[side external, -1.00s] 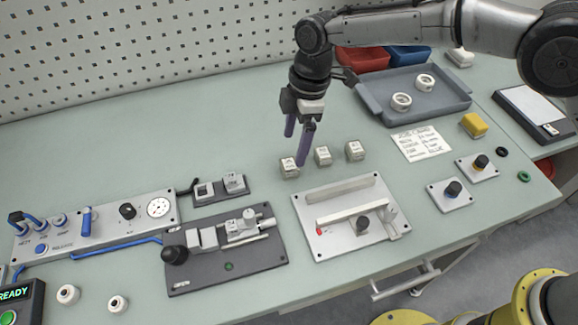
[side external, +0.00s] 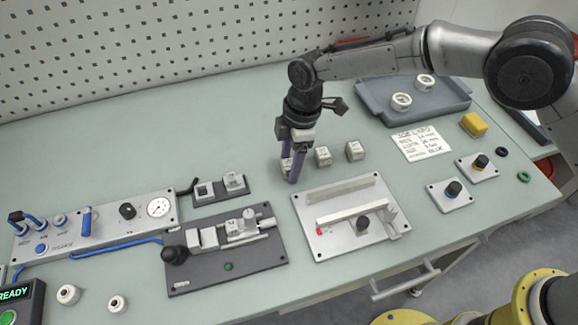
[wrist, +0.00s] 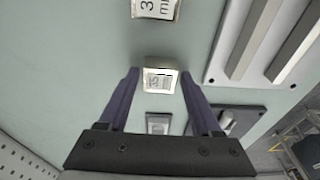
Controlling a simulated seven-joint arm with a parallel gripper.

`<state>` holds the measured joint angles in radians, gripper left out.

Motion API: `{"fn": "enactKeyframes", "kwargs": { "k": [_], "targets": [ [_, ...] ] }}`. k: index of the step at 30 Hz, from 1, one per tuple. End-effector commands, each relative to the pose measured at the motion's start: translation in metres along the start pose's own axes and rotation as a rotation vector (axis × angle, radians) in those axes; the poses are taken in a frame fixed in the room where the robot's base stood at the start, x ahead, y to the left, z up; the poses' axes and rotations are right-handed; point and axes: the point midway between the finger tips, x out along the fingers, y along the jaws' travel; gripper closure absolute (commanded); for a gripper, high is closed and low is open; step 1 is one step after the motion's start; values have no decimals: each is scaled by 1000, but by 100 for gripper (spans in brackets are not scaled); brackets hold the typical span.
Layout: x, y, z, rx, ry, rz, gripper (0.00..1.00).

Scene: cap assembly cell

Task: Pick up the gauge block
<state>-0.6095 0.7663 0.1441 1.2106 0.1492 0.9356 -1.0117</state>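Three small pale gauge blocks stand in a row on the bench: a left one (side external: 286,164), a middle one (side external: 323,156) and a right one (side external: 355,150). My gripper (side external: 289,174) points down over the left block, with its purple fingers on either side of it and partly hiding it. In the wrist view this block (wrist: 160,77) shows a printed label, too small to read surely, between the open fingertips (wrist: 159,76). A narrow gap shows on each side. Another labelled block (wrist: 157,8) is cut off at the top edge.
A metal plate with a raised rail (side external: 345,239) lies in front of the blocks. A dark fixture plate (side external: 228,268) and a small dark holder (side external: 218,189) lie to the left. A grey tray (side external: 440,112) with two white rings stands at the back right. The back left bench is clear.

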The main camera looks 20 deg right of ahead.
Motion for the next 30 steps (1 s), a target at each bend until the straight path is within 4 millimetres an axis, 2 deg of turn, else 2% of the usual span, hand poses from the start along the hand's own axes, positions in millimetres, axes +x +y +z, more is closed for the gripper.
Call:
{"fn": "enactKeyframes", "kwargs": {
  "k": [1, 10, 23, 30],
  "targets": [
    [0, 0, 0, 0, 0, 0, 46],
    [0, 0, 0, 0, 0, 0, 100],
    [-3, 1, -1, 0, 3, 3, 100],
    [-18, 1, -4, 0, 4, 5, 100]
  ]
}}
